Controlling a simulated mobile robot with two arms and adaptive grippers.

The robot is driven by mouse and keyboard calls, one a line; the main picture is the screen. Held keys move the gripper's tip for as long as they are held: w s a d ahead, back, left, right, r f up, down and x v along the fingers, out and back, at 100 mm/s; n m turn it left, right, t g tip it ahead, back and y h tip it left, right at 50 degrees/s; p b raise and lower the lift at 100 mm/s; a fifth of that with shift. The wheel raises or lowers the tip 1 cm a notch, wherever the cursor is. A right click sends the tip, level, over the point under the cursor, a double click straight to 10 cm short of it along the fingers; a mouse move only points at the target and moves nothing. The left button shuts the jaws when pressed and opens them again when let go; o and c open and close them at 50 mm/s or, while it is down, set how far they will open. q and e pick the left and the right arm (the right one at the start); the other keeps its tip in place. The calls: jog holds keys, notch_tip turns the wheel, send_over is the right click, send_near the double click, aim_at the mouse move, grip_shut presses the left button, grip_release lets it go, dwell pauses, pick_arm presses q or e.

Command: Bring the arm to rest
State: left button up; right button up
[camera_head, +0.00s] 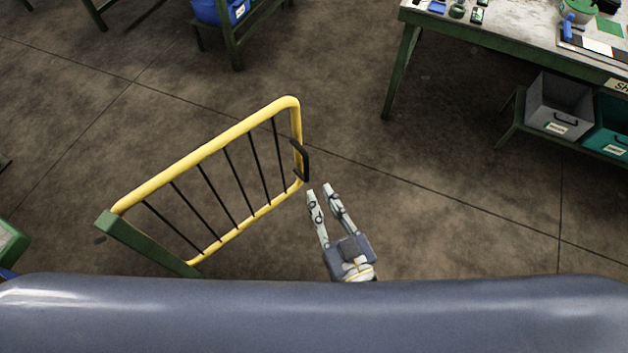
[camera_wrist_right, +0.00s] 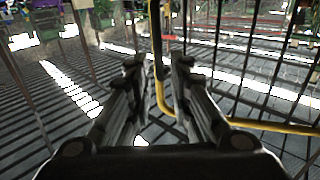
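My right gripper (camera_head: 328,190) is open and empty in the head view, below the right end of a yellow gate (camera_head: 205,148). Its fingers point up the picture, close to the gate's black handle (camera_head: 304,160), and nothing lies between them. In the right wrist view my right gripper (camera_wrist_right: 160,65) shows two parted fingers, with a yellow bar (camera_wrist_right: 158,85) of the gate beyond them. I cannot tell the exact distance from the fingers to the bar. My left gripper is in neither view.
The gate stands on a green post (camera_head: 150,245) and swings over bare floor (camera_head: 440,190). A green-legged workbench (camera_head: 480,45) stands at upper right, with a grey bin (camera_head: 558,105) and a teal bin (camera_head: 612,130) below it. A blue container (camera_head: 220,10) is at the top.

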jog(key=shift+v, duration=0.9)
jog(key=s+d+f+g+h+b, duration=0.1)
jog(key=s+d+f+g, duration=0.15)
jog(key=f, duration=0.95)
jog(key=s+d+f+g+h+b, duration=0.1)
jog(key=s+d+f+g+b, duration=0.15)
jog(key=f, duration=0.95)
jog(key=s+d+f+g+h+b, duration=0.1)
jog(key=s+d+f+g, duration=0.15)
jog(key=f, duration=0.85)
jog(key=s+d+f+m+g+h+b, duration=0.1)
jog(key=s+d+f+g, duration=0.3)
jog(key=s+f, duration=0.5)
jog(key=s+d+f+m+g+h+b, duration=0.1)
jog(key=s+d+f+g+h+b, duration=0.1)
jog(key=s+d+f, duration=0.7)
jog(key=shift+s+d+f+g+h, duration=0.25)
jog(key=shift+s+f+g+h, duration=0.25)
jog(key=shift+s+f+g, duration=0.45)
jog(key=shift+w+r, duration=0.1)
jog(key=shift+w, duration=0.15)
